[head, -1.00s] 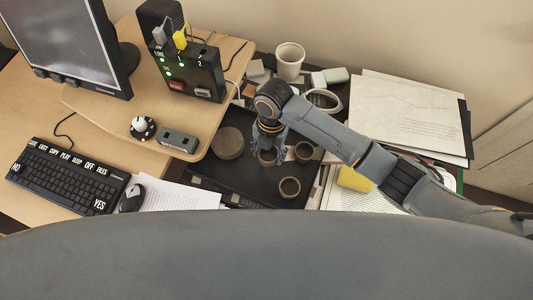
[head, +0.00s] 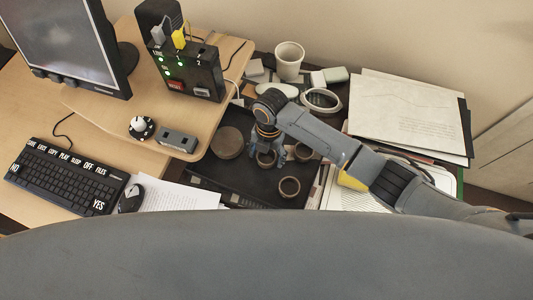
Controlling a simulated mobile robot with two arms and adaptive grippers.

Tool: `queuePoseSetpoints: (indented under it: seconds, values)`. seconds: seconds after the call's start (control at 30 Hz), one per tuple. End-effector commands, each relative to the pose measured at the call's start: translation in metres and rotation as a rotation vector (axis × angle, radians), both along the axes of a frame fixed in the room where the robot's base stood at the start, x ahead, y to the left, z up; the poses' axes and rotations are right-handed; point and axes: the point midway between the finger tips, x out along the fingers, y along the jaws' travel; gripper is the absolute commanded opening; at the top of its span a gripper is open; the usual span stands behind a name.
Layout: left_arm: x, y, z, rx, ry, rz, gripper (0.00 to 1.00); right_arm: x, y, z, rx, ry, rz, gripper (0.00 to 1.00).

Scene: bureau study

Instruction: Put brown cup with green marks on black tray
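The black tray (head: 236,180) lies on the dark desk area below the wooden shelf. Several small dark brown cups stand on it: one at the front (head: 289,188), one at the right (head: 303,152) and one by my gripper (head: 266,161). Green marks cannot be made out on any of them at this size. My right gripper (head: 270,153) points down over the tray, right at the cup by it. Its fingers are small and partly hidden by my own wrist, so I cannot tell whether they grip that cup. My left gripper is out of view.
A round brown disc (head: 230,142) lies at the tray's left. A white cup (head: 289,61), a white ring-shaped thing (head: 320,101) and small blocks stand behind. Papers (head: 412,108) are stacked at right; a yellow thing (head: 350,181) is partly behind my arm. The wooden shelf (head: 105,110) borders the left.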

Motion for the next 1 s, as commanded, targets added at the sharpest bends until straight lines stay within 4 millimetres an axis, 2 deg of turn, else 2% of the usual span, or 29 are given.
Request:
queuePoseSetpoints:
  seconds: [0.27,0.43,0.8,1.0]
  values:
    - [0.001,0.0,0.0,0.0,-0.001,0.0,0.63,0.0,0.0,0.001,0.0,0.0,0.0,0.77]
    - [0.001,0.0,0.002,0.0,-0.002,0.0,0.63,0.002,0.0,0.012,0.001,-0.003,0.0,0.77]
    - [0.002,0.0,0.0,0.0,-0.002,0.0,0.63,0.011,-0.003,0.087,0.002,-0.004,0.0,0.77]
    - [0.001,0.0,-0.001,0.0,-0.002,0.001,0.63,0.014,-0.004,0.115,0.001,-0.002,-0.001,0.77]
